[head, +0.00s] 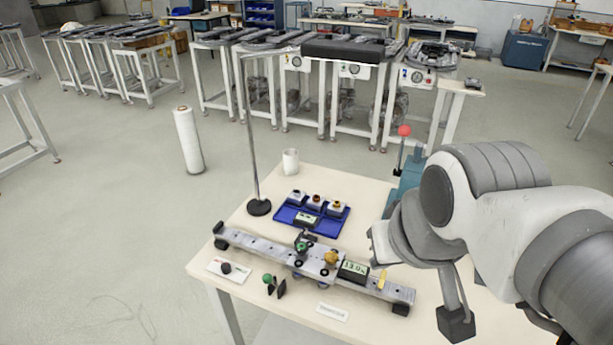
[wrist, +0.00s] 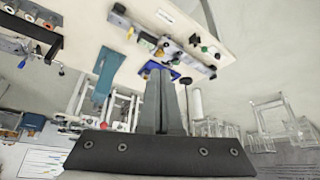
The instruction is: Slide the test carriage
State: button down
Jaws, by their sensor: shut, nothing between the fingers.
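The test track (head: 255,247) is a long grey rail with black end blocks, lying across the white table. A small silver carriage plate (head: 315,265) with dark wheels sits near the rail's middle, with a green knob (head: 302,246) and a gold part (head: 331,257) on it. Right of it on the rail are a dark digital display (head: 353,270) and a yellow marker (head: 381,280). In the wrist view, the rail (wrist: 121,19) appears beyond the fingers. My gripper (wrist: 162,74) is shut and empty, apart from the carriage. In the head view I cannot clearly make out its fingertips.
A blue tray (head: 291,218) with several small parts sits behind the rail. A lamp stand (head: 259,207), a white cup (head: 290,162) and a teal lever press (head: 408,178) stand farther back. A loose green-knobbed part (head: 267,278) and a card (head: 230,271) lie in front.

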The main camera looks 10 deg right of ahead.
dwell(0.4)
jog(key=c, duration=1.2)
grip_release()
jog(key=shift+w, duration=0.15)
jog(key=shift+o, duration=1.2)
jog(key=shift+w+d+n, duration=0.1)
jog(key=shift+w+n, duration=0.2)
jog(key=shift+w, duration=0.1)
jog(key=o, duration=0.6)
jog(key=w+n, duration=0.1)
jog(key=w+g, duration=0.1)
jog(key=w, duration=0.1)
jog(key=w+n+b, duration=0.1)
jog(key=w, duration=0.1)
jog(key=shift+d+f+n+g+h, duration=0.25)
jog(key=shift+d+n+g+h, duration=0.05)
jog(key=shift+d, duration=0.1)
jog(key=shift+c, duration=0.2)
jog(key=n+g+b, duration=0.2)
jog(key=n+g, duration=0.2)
jog(key=n, duration=0.5)
send_over(355, 267)
notch_tip(355, 267, down, 13)
notch_tip(355, 267, down, 16)
jog(key=shift+f+b, duration=0.25)
jog(key=shift+b, duration=0.45)
grip_shut()
